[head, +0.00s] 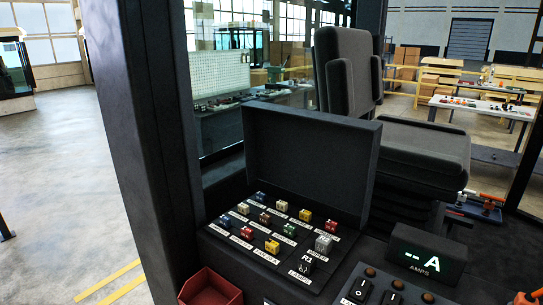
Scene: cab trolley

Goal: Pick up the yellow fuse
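Two yellow fuses show in the open fuse box (213,230). One yellow fuse (305,214) is in the back row, towards the right. The other yellow fuse (271,246) is in the front row, right of a red fuse (246,232). Blue, white, brown, green and grey fuses sit around them, with small white labels that are too small to read. A black block marked R1 (307,262) is at the front right corner. Neither of my grippers is in view.
The box's dark lid (310,160) stands open behind the fuses. A red open bin (210,287) is at the front left. A switch panel with an amps display (428,258) is at the right. A cab pillar (140,130) rises at left, and a seat (350,80) stands behind.

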